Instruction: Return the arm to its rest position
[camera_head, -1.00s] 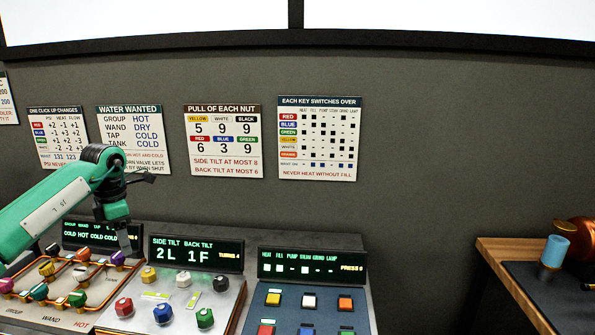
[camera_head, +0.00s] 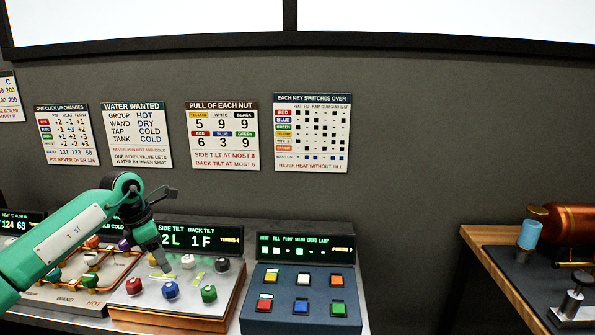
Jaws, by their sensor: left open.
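My left arm comes in from the left, green with a black wrist. My left gripper (camera_head: 162,262) points down over the tilt panel (camera_head: 215,303), in front of its display, which reads "2L 1F" and is partly covered by the wrist. The gripper is open, and I see nothing held in it. Its tip is close to the yellow nut (camera_head: 153,260); I cannot tell whether they touch. Red (camera_head: 133,286), blue (camera_head: 170,290), green (camera_head: 208,293), white (camera_head: 188,262) and black (camera_head: 222,264) nuts stand on the panel. My right gripper is not in view.
A key panel (camera_head: 262,321) with coloured keys stands right of the tilt panel. A valve panel with copper pipes (camera_head: 112,283) lies left, partly behind my arm. A wooden bench (camera_head: 488,262) with a copper boiler (camera_head: 567,231) is at the right. Charts hang on the wall.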

